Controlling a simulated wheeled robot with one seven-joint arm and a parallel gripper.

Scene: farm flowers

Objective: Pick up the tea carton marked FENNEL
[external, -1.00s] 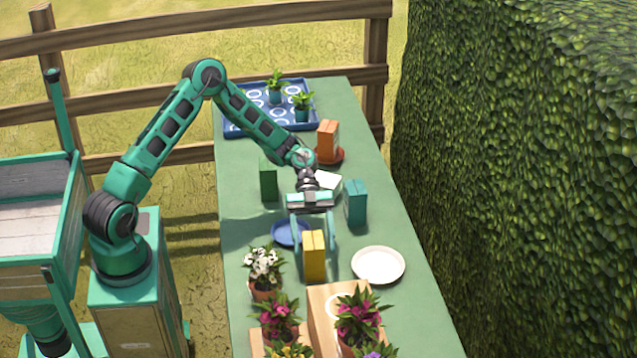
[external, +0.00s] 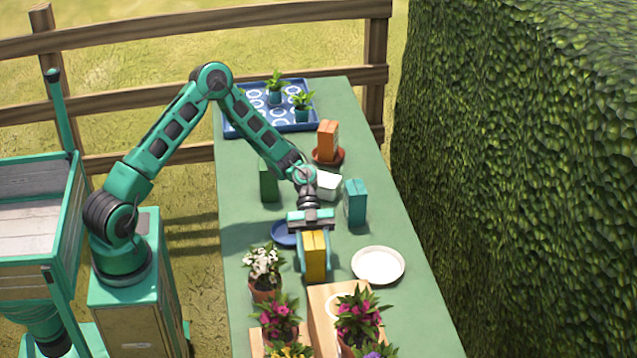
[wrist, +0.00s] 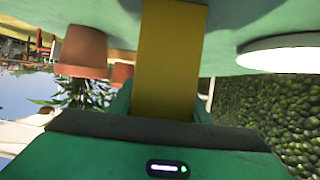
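A yellow carton (external: 315,262) stands upright on the green table near the potted flowers. My gripper (external: 314,255) is above it, pointing down, with one finger on each side. The fingers lie close against the carton and look shut on it. In the wrist view the yellow carton (wrist: 168,60) fills the space between the green fingers. Other cartons stand farther back: a teal one (external: 355,203), a dark green one (external: 268,182), an orange one (external: 328,138) and a white one (external: 327,184). No FENNEL label is readable on any carton.
A blue plate (external: 284,233) lies left of the yellow carton and a white plate (external: 378,265) right of it. White flowers (external: 264,262) and other potted flowers crowd the front, some on a wooden stand (external: 318,303). A blue tray (external: 240,122) is at the back.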

